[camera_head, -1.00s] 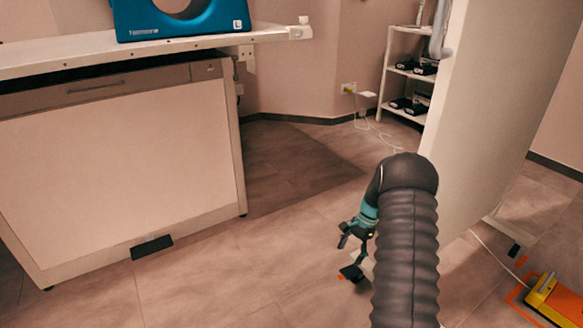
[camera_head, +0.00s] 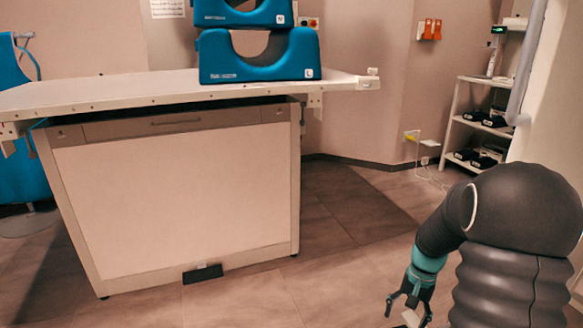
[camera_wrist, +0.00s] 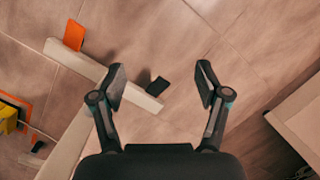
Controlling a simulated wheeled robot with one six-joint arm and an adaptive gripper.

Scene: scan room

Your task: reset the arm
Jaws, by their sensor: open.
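My gripper (camera_head: 408,303) hangs at the lower right of the head view, at the end of my dark sleeved arm, low over the floor. In the wrist view my gripper (camera_wrist: 160,84) shows two black fingers spread wide apart. It is open and empty. The tiled floor (camera_wrist: 215,20) lies below it. A pale beam-like foot (camera_wrist: 85,65) with a black end piece lies on the floor behind and left of the fingers.
A white table (camera_head: 120,90) on a boxed base bears stacked blue cushions (camera_head: 225,68). A shelf (camera_head: 455,125) with black items stands at the back right. A pale panel (camera_head: 545,110) rises at the right. A yellow object (camera_wrist: 8,118) and cable lie left in the wrist view.

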